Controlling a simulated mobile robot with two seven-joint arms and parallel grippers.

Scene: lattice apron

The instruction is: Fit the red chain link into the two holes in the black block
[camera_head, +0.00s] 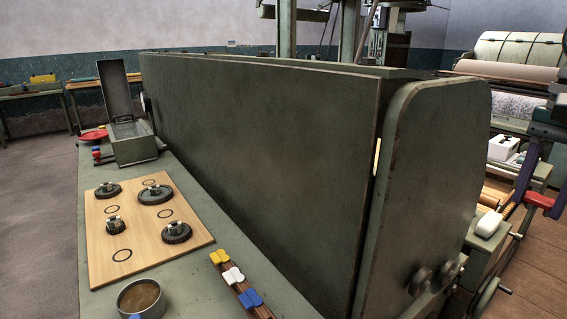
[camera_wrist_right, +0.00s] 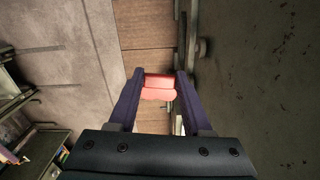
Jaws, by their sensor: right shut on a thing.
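My right gripper (camera_head: 540,199) is at the right edge of the head view, with its dark purple fingers pointing down. It is shut on a red piece, the red chain link (camera_head: 538,200), and holds it in the air beyond the right end of the big green machine. In the right wrist view the red chain link (camera_wrist_right: 159,86) sits between the two fingertips (camera_wrist_right: 159,84). Its full shape is hidden. I cannot make out the black block with two holes in either view. My left gripper is not in view.
A tall green machine panel (camera_head: 260,130) fills the middle. On the left, a bench holds a wooden board (camera_head: 140,230) with gears, an open green box (camera_head: 130,140) and a round tin (camera_head: 141,298). A white rounded piece (camera_head: 488,224) lies on a green ledge near my right gripper.

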